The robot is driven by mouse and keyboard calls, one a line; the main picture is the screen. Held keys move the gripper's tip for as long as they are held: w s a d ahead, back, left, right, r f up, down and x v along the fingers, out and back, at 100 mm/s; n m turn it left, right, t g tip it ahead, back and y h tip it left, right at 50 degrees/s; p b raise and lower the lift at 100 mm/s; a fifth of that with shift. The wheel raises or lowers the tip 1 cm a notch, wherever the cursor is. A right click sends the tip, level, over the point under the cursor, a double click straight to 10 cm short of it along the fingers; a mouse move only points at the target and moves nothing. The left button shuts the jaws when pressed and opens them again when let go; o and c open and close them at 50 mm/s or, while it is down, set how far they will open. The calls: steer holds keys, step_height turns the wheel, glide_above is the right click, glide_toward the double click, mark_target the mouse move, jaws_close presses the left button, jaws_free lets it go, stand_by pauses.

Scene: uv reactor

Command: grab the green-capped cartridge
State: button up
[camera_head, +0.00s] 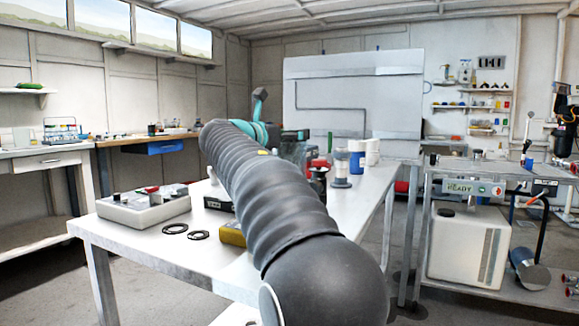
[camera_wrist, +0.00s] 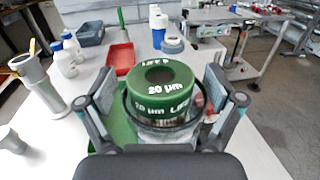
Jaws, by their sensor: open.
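The green-capped cartridge (camera_wrist: 160,92) stands in the middle of the wrist view. Its green ring-shaped cap bears white "20 µm" lettering and has a dark hole in the centre. A dark ring surrounds it below the cap, and its lower body is mostly hidden. My gripper (camera_wrist: 160,90) is open, with one finger on each side of the cartridge. Whether the fingers touch it I cannot tell. In the head view my dark ribbed arm covers the middle of the table, and I cannot make out the cartridge or the gripper fingers clearly there.
In the wrist view a red tray (camera_wrist: 121,58) and a green upright object (camera_wrist: 122,25) stand behind the cartridge. White bottles (camera_wrist: 66,62) and a grey fitting (camera_wrist: 34,78) are at left. In the head view a control box (camera_head: 143,207) and black rings (camera_head: 175,228) lie on the white table (camera_head: 120,240).

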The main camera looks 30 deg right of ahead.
steer(key=c, duration=1.7)
steer(key=shift+r, duration=0.1)
